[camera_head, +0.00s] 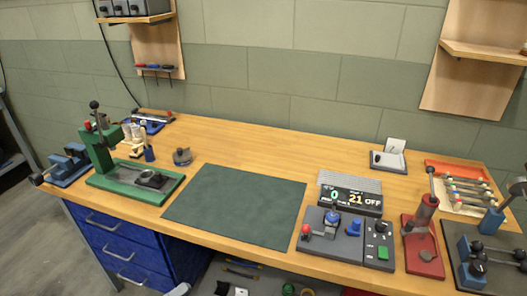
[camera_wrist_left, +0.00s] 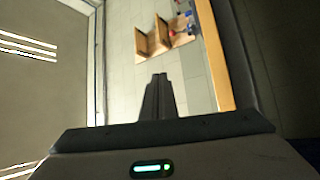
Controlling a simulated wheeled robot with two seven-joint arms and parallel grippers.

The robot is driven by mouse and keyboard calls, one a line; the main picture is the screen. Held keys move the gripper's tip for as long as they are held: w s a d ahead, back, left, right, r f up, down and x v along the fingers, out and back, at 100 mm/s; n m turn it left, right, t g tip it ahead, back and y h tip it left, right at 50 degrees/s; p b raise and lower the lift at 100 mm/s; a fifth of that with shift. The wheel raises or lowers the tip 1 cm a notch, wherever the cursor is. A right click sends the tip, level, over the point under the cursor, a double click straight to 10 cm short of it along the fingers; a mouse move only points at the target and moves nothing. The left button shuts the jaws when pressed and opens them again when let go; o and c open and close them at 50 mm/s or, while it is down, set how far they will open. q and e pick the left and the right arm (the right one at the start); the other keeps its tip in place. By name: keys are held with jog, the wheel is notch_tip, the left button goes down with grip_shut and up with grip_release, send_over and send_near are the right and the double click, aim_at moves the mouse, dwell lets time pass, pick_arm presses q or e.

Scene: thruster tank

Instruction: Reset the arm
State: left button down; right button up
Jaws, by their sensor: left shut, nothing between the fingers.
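My left gripper (camera_wrist_left: 157,98) shows in the left wrist view with its two dark fingers together and nothing between them. It points towards the wall, clear of anything. In the head view only a pale grey piece, which looks like part of my left arm, shows at the bottom edge below the bench. A red hand press (camera_head: 425,245) with an upright lever stands at the right of the bench. A green press (camera_head: 130,180) with a dark knob stands at the left. My right gripper is not in view.
The wooden bench (camera_head: 240,140) holds a bare dark green mat (camera_head: 235,205) in the middle. A control box (camera_head: 345,238) and a display reading 0, 21 and OFF (camera_head: 350,199) stand right of it. A blue vise (camera_head: 65,165) is far left. Blue drawers (camera_head: 125,245) are below.

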pick_arm(q)
jog(key=w+a+f+m+t+y, duration=0.1)
jog(key=w+a+f+y, duration=0.15)
jog(key=f+y, duration=0.95)
jog(key=w+a+f+t+y, duration=0.1)
jog(key=w+a+f+y, duration=0.15)
jog(key=f, duration=1.85)
jog(key=s+f+m+g+y, duration=0.25)
jog(key=s+f+g, duration=0.25)
jog(key=s+f, duration=1)
jog(key=s+d+f+m+g+y, duration=0.1)
jog(key=s+d+f+g, duration=0.2)
jog(key=s+f, duration=0.8)
jog(key=s+g, duration=0.1)
jog(key=s, duration=0.3)
jog(key=shift+s+f+y, duration=0.2)
jog(key=shift+s+y, duration=0.05)
jog(key=shift+y, duration=0.05)
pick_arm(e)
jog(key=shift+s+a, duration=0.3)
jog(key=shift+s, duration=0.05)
pick_arm(q)
jog(key=shift+m, duration=0.25)
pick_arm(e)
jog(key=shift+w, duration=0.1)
